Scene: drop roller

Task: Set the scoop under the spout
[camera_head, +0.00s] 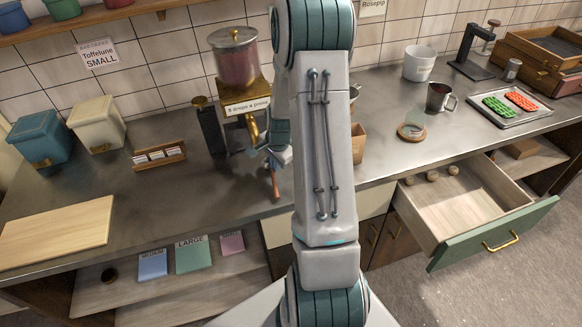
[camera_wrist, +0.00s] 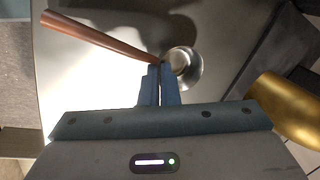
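The scoop has a copper-brown handle and a small round metal bowl; it shows in the wrist view (camera_wrist: 105,38). My gripper (camera_wrist: 161,68) has its fingers nearly together at the neck, where handle meets bowl, and looks shut on it. In the head view the scoop's handle (camera_head: 274,184) hangs out toward the counter's front edge, and my arm hides the bowl. The dispenser (camera_head: 236,62) has a red-filled hopper and a brass body. Its brass spout (camera_head: 253,130) is just left of my gripper. A brass part (camera_wrist: 288,108) shows at the right of the wrist view.
A dark post (camera_head: 209,128) stands left of the dispenser. A card holder (camera_head: 159,155) and a wooden board (camera_head: 57,232) lie further left. A mug (camera_head: 438,97) and a tray (camera_head: 510,104) are at the right. A green-fronted drawer (camera_head: 494,235) stands open.

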